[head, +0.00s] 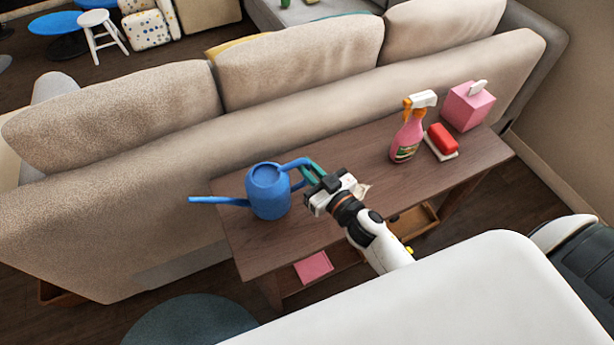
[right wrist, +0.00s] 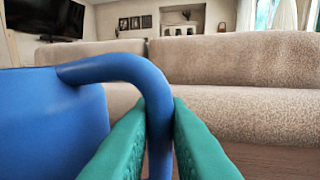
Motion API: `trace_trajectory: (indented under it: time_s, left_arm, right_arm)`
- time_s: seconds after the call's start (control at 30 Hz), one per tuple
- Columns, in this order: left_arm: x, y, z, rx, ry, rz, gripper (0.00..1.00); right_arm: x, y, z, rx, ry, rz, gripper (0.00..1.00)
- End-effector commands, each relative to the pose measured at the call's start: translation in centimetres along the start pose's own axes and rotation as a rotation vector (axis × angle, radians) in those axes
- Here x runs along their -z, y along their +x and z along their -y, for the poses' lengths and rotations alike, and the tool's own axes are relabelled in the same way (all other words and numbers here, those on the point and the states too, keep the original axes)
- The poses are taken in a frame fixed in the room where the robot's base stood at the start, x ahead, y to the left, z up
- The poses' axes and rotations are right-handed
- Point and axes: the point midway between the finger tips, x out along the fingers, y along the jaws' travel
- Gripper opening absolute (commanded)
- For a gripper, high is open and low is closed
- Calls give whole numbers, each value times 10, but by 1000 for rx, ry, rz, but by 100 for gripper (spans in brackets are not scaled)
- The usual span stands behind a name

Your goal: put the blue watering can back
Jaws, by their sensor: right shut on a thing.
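The blue watering can (head: 268,194) is upright at the left end of the wooden console table (head: 348,205), its spout pointing left. From this angle I cannot tell whether its base touches the tabletop. My right gripper (head: 308,172) is at the can's right side, shut on its handle. In the right wrist view the green fingers of my right gripper (right wrist: 158,135) press on both sides of the handle of the blue watering can (right wrist: 45,120). My left gripper is not in view.
A pink spray bottle (head: 407,135), a red block-like item (head: 443,138) on a pale base, and a pink tissue box (head: 467,106) stand toward the table's right end. A beige sofa (head: 120,220) runs along the back. The table's middle is clear.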

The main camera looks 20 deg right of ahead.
Motion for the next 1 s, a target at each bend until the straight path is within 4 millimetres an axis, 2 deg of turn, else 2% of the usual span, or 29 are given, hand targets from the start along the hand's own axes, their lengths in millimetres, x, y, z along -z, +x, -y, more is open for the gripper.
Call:
trace_trajectory:
  time_s: [0.03,0.13,0.57,0.6,0.7,1.0]
  left_arm:
    - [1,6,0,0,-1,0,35]
    - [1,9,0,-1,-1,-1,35]
    - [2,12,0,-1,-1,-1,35]
    - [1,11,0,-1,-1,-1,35]
    - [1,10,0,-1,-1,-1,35]
    - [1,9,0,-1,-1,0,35]
  right_arm:
    - [10,1,0,2,4,3,0]
    - [19,1,0,1,4,4,0]
    - [24,1,0,-1,2,4,0]
    - [24,0,0,0,-1,0,21]
    - [24,0,0,0,-1,0,36]
    - [22,0,0,0,-1,0,36]
